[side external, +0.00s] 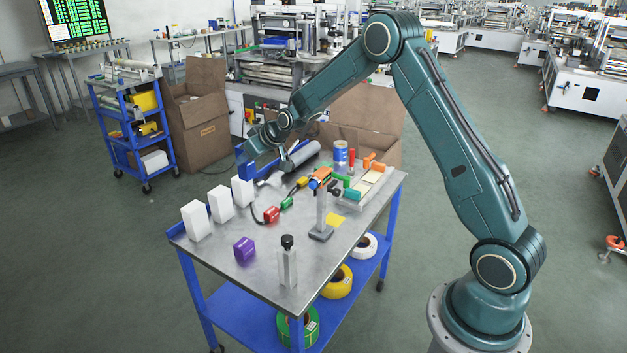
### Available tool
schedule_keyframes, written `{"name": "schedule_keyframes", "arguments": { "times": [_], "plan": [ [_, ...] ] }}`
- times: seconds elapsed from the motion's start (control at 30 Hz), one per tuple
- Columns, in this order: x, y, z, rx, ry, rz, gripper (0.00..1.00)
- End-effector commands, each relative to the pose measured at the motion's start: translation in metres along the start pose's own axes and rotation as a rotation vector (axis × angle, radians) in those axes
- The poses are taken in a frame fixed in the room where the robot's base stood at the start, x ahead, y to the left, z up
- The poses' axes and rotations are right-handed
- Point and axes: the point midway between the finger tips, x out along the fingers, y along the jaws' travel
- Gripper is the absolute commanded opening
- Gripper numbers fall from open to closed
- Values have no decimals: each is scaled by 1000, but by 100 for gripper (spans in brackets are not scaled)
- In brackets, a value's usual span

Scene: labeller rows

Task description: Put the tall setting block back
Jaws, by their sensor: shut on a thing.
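My gripper (254,149) is above the far left part of the metal table, pointing down and left. It is shut on a blue block (246,164), taller than wide, which looks like the tall setting block. The block is held close behind the farthest white box; whether its lower end touches anything is hard to tell. A short purple block (244,248) with pale marking sits alone near the front left of the table. The fingertips are small and partly merged with the blue block.
White boxes (195,220) stand in a row along the left edge. A clear block with a black knob (287,265) stands at the front. Red (271,214) and green (287,202) pieces, a grey post (321,212) and a tray (376,193) fill the middle and right.

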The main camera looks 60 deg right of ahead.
Motion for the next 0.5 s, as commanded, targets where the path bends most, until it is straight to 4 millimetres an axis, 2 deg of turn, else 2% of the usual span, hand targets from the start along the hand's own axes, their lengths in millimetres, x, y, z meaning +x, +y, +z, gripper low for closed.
{"name": "schedule_keyframes", "arguments": {
  "times": [0.03,0.3,0.5],
  "plan": [
    [10,0,11,1,-3,-1,0],
    [57,0,64,1,-1,-1,0],
    [79,0,87,0,1,0,0]
  ]
}}
